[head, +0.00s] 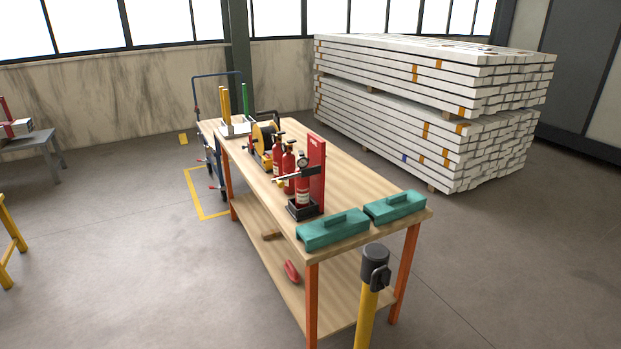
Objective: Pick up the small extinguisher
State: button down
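Three red extinguishers with black tops stand upright on the wooden workbench (345,187). The nearest extinguisher (303,188) has a pale label and stands in a black base in front of a red upright board (317,170). Behind it to the left are a middle extinguisher (289,167) and a far extinguisher (277,155), close together and partly overlapping. I cannot tell for sure which one is the small extinguisher. My gripper is not in view.
A yellow reel (263,137) sits farther back. Stacked white beams (400,110) stand behind right. Floor at left is largely clear.

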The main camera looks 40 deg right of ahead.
aim_at(301, 185)
jog(key=z, duration=1)
jog(key=k, duration=0.95)
jog(key=i, duration=0.8)
